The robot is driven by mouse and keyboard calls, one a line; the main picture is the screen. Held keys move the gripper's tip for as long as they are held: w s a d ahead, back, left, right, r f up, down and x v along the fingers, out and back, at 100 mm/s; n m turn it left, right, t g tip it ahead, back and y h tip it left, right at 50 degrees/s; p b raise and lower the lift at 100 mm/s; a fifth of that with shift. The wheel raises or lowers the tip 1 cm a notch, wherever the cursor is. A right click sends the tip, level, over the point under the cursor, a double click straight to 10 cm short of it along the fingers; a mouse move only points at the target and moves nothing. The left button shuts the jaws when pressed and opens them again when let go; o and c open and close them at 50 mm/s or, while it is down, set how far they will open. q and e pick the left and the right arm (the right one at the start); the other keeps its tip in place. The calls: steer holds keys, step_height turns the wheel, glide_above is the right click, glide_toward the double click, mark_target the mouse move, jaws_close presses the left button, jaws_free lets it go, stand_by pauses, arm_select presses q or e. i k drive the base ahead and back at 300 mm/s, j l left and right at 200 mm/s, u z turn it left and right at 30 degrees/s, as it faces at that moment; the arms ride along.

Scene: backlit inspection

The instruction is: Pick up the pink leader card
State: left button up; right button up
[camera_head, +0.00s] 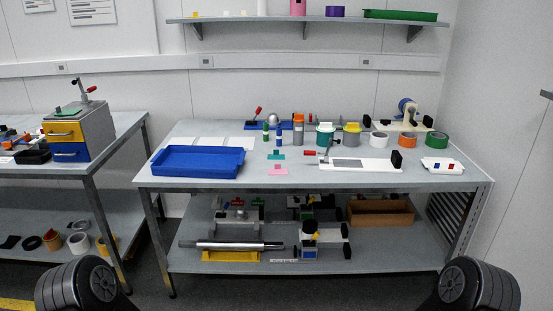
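The pink leader card (278,171) lies flat on the grey workbench (220,184), near its front edge and right of the blue tray. It is a small pink piece with a narrow tab at its back. A similar teal card (276,155) lies just behind it, apart from it. Nothing covers the pink card. Neither of my grippers shows; only dark rounded parts, which look like my own arms, show at the bottom left and bottom right corners, well away from the card.
The blue tray (158,173) stands left of the card. Bottles and jars, such as the orange-capped one (298,131), stand behind. A white fixture (375,165) with a red-handled clamp is to the right. Tape rolls (437,141) line the back right. A lower shelf holds a metal roller (230,246).

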mark_target(278, 171)
steer(key=i+j+u, duration=0.3)
steer(key=i, duration=0.7)
steer(key=i+l+u, duration=0.15)
steer(key=i+u, duration=0.2)
steer(key=i, duration=0.7)
